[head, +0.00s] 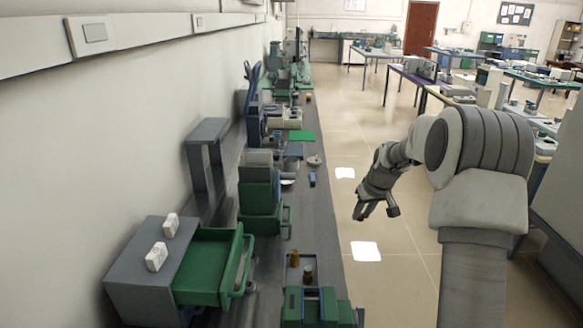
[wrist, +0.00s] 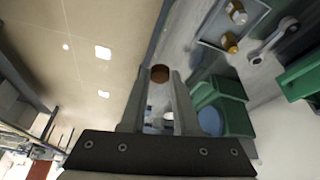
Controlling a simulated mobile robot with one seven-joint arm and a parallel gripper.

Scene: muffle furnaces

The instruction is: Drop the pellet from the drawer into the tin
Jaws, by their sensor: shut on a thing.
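My gripper (head: 365,211) is to the right of the bench edge, over the floor in the head view. In the wrist view its two fingers (wrist: 160,76) are shut on a small brown round thing, the pellet (wrist: 160,72), held at the fingertips. The green drawer (head: 207,272) stands pulled out of the grey cabinet at the lower left; its visible inside looks empty. I cannot tell for sure which thing is the tin; a small round grey dish (head: 314,160) stands farther along the bench.
Two white blocks (head: 156,257) lie on the cabinet. A shallow tray with brown bottles (head: 307,273) is near the bench's front edge, also in the wrist view (wrist: 231,43). Green units (head: 259,200) stand on the bench.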

